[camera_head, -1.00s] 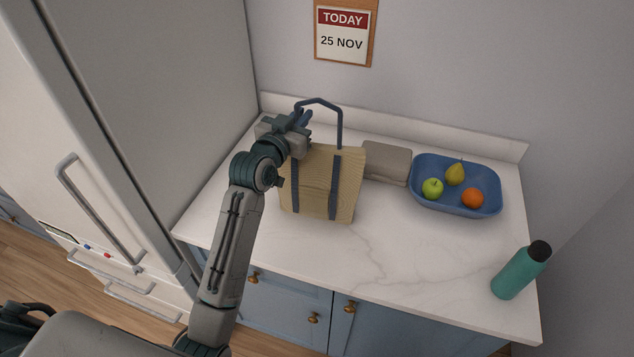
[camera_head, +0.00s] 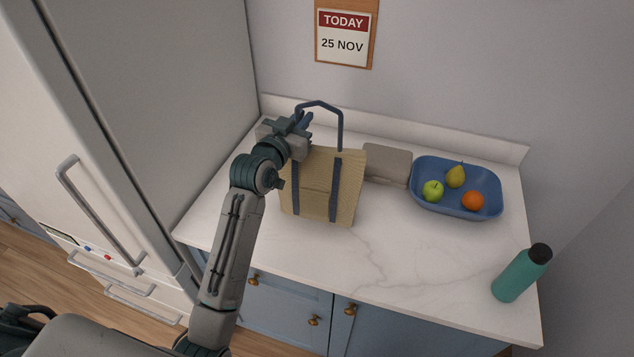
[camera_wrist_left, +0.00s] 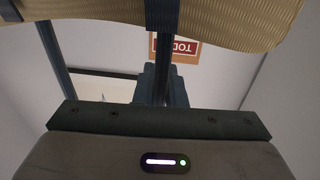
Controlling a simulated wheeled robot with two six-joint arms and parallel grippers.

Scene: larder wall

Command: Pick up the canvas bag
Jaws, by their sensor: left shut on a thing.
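The canvas bag (camera_head: 320,190) is tan with blue straps and a blue handle loop (camera_head: 341,125) standing up from its top. It is upright at the back left of the white counter; I cannot tell whether its base touches the surface. My left gripper (camera_head: 303,122) is shut on the bag's handle at its left side. In the left wrist view the bag's body (camera_wrist_left: 215,22) fills the top, and a blue strap runs down to my gripper fingers (camera_wrist_left: 162,85). My right gripper is not in view.
A grey-beige box (camera_head: 387,164) sits right of the bag. A blue tray (camera_head: 455,210) holds a green apple, a pear and an orange. A teal bottle (camera_head: 515,278) stands at the front right. The fridge (camera_head: 150,90) is close on the left. The counter's front middle is clear.

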